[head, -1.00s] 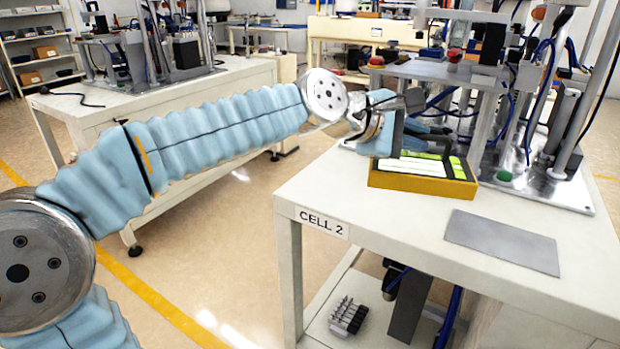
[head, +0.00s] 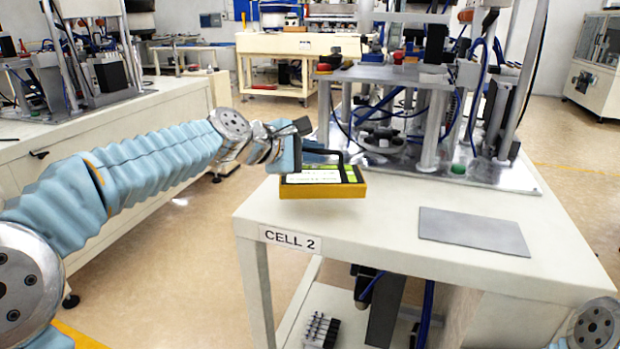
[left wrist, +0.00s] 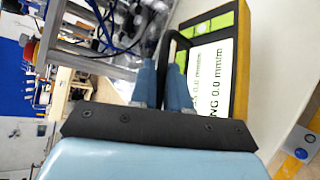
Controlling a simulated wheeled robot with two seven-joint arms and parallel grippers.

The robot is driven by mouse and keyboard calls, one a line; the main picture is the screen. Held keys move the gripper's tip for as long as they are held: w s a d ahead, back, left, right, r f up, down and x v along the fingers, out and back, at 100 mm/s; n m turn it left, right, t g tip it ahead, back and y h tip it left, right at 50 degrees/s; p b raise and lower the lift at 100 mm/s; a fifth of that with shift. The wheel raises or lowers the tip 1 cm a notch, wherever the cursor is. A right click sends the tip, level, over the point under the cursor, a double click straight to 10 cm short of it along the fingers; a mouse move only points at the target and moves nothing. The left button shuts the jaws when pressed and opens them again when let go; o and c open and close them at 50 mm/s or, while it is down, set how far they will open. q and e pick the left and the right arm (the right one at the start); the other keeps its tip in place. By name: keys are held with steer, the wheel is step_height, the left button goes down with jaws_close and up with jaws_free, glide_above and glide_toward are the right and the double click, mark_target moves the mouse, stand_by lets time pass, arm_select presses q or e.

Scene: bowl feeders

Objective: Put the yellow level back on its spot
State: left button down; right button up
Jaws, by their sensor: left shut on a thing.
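The yellow level (head: 322,190) is a yellow box with a black upright handle and a bright green and white display. My left gripper (head: 303,151) is shut on its black handle, in front of the back left part of the CELL 2 table. The level looks roughly upright; I cannot tell how far it is above the tabletop. In the left wrist view the blue fingers (left wrist: 162,88) stand on either side of the handle, and the level (left wrist: 242,60) shows readings of 0.0 mm/m. A bare grey mat (head: 474,231) lies flat on the table. My right gripper is out of view.
The CELL 2 table (head: 360,235) is clear around the grey mat. A machine on a metal base plate (head: 400,172) with posts and blue hoses fills the table's back. Another white bench (head: 130,120) stands at the left. Part of my right arm shows at the lower right.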

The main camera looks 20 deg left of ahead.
mark_target(308, 169)
arm_select(q)
steer(key=shift+w+a+f, duration=0.15)
steer(key=shift+w+f, duration=0.05)
steer(key=shift+f, duration=0.05)
steer(key=f, duration=0.1)
steer(key=f+b, duration=0.1)
steer(key=f, duration=0.2)
steer(key=shift+w+a+b, duration=0.25)
steer(key=shift+w+b, duration=0.05)
steer(key=shift+b, duration=0.1)
steer(key=c, duration=1.1)
jaws_free()
steer(key=shift+s+r, duration=0.1)
steer(key=v, duration=1.2)
